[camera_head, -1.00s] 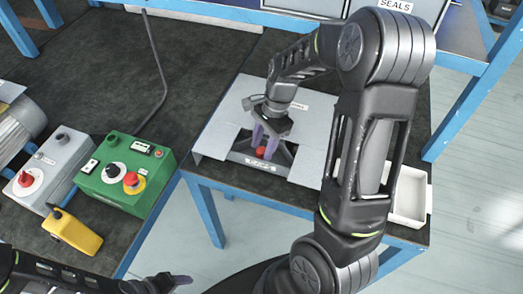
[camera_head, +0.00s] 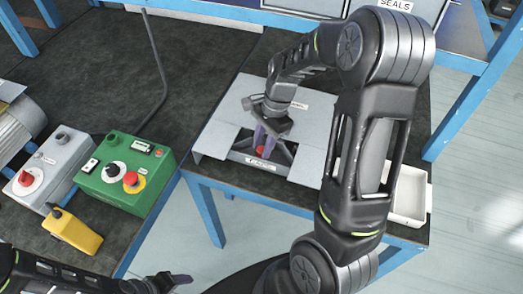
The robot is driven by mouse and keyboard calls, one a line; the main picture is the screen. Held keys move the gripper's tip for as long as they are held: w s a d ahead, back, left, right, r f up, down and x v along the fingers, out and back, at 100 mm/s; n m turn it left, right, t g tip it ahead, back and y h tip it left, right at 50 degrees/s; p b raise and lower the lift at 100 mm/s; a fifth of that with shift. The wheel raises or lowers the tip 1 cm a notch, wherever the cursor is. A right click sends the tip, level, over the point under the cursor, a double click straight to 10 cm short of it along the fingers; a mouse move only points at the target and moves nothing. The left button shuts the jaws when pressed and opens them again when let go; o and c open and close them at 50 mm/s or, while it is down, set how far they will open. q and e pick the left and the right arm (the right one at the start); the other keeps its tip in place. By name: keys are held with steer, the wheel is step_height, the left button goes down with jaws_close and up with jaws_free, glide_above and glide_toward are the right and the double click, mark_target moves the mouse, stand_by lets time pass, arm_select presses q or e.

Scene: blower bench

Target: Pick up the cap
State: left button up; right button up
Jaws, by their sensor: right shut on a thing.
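The cap (camera_head: 260,152) is a small red piece low between the purple fingertips of my right gripper (camera_head: 261,144). The right gripper is shut on it, over the dark opening of a grey sheet-like fixture on the bench. The fingers hide part of the cap, and I cannot tell whether it is clear of the surface below.
A green control box (camera_head: 124,175) with a red button, a grey box (camera_head: 50,170) and a yellow device (camera_head: 72,232) stand on the left. A white tray (camera_head: 409,195) lies at right, partly behind my right arm.

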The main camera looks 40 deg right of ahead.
mark_target(262, 148)
jaws_close()
step_height(262, 148, up, 10)
stand_by(0.6)
steer(key=shift+w, duration=0.1)
stand_by(0.4)
steer(key=w+a+n, duration=0.2)
steer(key=n, duration=0.1)
steer(key=w+a+f+n+g+h, duration=0.1)
steer(key=w+a+n, duration=0.1)
steer(key=n, duration=0.2)
steer(key=w+a+n+g, duration=0.1)
steer(key=w+a+n, duration=0.1)
steer(key=w+n, duration=0.1)
steer(key=shift+a+f+n+h, duration=0.3)
steer(key=shift+a+h, duration=0.1)
steer(key=w+a+n, duration=0.1)
steer(key=a+n, duration=0.1)
steer(key=w+a+f+n+h, duration=0.1)
steer(key=a+n, duration=0.1)
steer(key=w+a+n+g, duration=0.1)
steer(key=a+n, duration=0.1)
steer(key=n, duration=0.1)
steer(key=shift+f, duration=0.15)
